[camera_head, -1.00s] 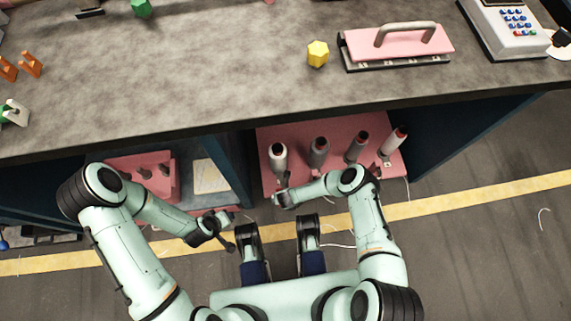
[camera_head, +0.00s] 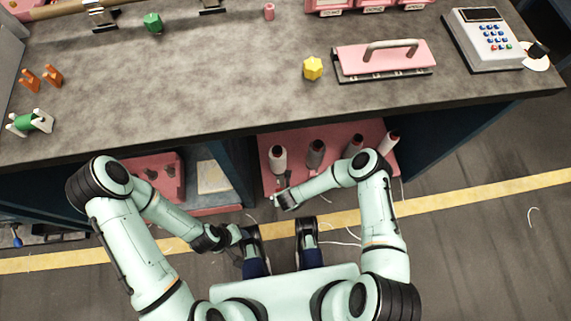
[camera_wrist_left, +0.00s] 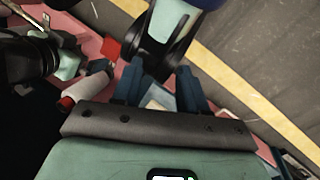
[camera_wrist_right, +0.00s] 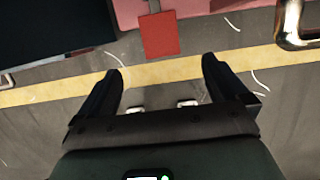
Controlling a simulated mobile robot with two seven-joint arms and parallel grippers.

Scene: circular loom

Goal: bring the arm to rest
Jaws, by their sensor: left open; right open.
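My left arm (camera_head: 125,235) is bent, with its forearm low in front of the bench. Its gripper shows in the left wrist view (camera_wrist_left: 160,85) with two dark fingers apart and nothing between them. My right arm (camera_head: 380,215) is bent too, its forearm pointing inward near the lower shelf. Its gripper shows in the right wrist view (camera_wrist_right: 162,78), fingers wide apart and empty above the grey floor. In the head view both grippers are small and partly hidden, below the level of the bench top.
The grey bench top (camera_head: 200,90) carries a yellow knob (camera_head: 312,68), a pink pressing block (camera_head: 380,62), a keypad device (camera_head: 485,40) and a green spool (camera_head: 35,122). Several thread cones, one pale (camera_head: 278,158), stand on a pink shelf tray (camera_head: 298,140) close beyond my right forearm. Open floor (camera_head: 480,240) lies right.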

